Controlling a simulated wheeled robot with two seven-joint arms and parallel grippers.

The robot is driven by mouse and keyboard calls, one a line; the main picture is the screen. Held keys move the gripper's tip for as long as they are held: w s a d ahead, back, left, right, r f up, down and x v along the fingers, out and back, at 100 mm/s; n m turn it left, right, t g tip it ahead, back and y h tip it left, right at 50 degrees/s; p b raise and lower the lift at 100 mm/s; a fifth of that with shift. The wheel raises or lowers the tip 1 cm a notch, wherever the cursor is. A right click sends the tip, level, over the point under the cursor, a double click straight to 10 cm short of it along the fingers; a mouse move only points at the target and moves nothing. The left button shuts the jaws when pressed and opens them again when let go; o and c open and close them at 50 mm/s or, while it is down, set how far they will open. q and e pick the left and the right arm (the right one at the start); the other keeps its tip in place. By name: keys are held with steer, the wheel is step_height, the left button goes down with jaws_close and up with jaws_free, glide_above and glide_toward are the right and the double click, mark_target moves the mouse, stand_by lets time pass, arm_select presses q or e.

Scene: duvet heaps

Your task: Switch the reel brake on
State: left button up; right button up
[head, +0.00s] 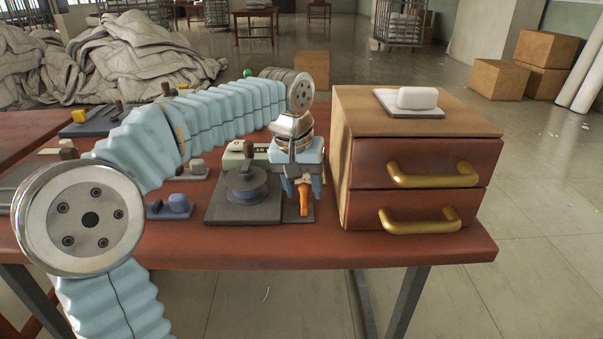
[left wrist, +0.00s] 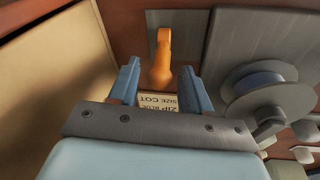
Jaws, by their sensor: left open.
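The reel (head: 246,186), with a blue winding between grey discs, stands on a dark base plate on the table; it also shows at the right of the left wrist view (left wrist: 262,85). Beside it is an orange lever (head: 303,203), which I take to be the brake. My left gripper (head: 302,188) points down over the lever, open. In the left wrist view the orange lever (left wrist: 161,58) shows between and just beyond the two blue fingers, with a gap on each side. I cannot tell the lever's setting. My right gripper is out of view.
A wooden drawer unit (head: 416,158) with brass handles stands close to the right of my left gripper. A printed label (left wrist: 158,101) lies below the lever. A blue-grey block (head: 178,205) and other small items lie left of the reel. Duvet heaps (head: 130,60) are behind.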

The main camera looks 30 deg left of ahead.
arm_select(q)
steer(key=p+v, duration=0.2)
steer(key=v, duration=1.1)
steer(key=shift+r, duration=0.25)
